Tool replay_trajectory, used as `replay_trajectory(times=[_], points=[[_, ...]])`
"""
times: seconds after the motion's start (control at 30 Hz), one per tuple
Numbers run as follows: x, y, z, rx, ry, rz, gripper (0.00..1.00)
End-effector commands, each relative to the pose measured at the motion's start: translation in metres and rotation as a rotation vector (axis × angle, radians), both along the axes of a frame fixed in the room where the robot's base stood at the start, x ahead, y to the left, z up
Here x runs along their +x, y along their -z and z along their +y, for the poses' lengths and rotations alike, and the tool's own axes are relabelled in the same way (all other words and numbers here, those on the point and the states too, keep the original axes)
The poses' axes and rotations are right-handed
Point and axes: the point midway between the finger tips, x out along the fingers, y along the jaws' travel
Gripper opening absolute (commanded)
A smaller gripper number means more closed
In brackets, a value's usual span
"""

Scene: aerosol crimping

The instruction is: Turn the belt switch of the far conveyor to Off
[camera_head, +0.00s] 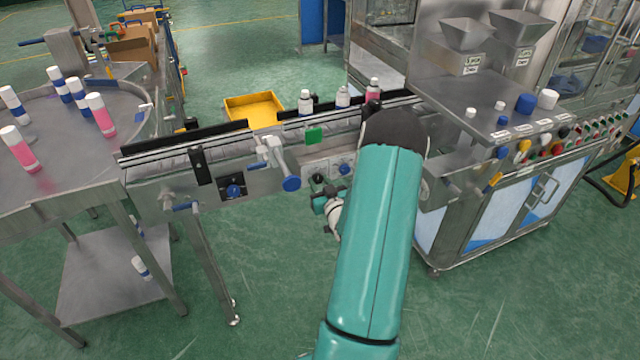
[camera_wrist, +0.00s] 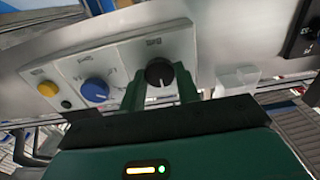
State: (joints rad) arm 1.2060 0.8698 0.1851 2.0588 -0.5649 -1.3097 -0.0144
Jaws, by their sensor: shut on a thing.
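A grey control panel (camera_wrist: 120,60) on the conveyor's side carries a black rotary knob (camera_wrist: 159,72) with a pale pointer line, a blue knob (camera_wrist: 95,90) and a yellow button (camera_wrist: 47,88). The labels are too blurred to read. My gripper (camera_wrist: 160,88) has one green finger on each side of the black knob and is shut on it. In the head view my gripper (camera_head: 328,203) is small beside the conveyor's front, partly hidden by my arm. The conveyor (camera_head: 270,150) runs from the round table toward the machine.
Several bottles stand on the round table (camera_head: 60,165) at left, and a few on the conveyor belt. A blue handwheel (camera_head: 291,184) and a blue knob on a black plate (camera_head: 233,190) stick out from the conveyor. The machine cabinet (camera_head: 520,200) stands at right. A yellow tray (camera_head: 254,108) lies behind.

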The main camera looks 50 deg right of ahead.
Motion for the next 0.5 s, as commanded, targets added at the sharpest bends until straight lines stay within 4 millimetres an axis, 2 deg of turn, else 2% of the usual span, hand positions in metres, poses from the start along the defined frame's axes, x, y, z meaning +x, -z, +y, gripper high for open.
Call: replay_trajectory(times=[0.27,0.5], points=[[0.0005,-0.0002,0.0003,-0.091,-0.001,0.054,0.09],[0.0012,-0.0001,0.0009,-0.251,-0.003,0.149,0.09]])
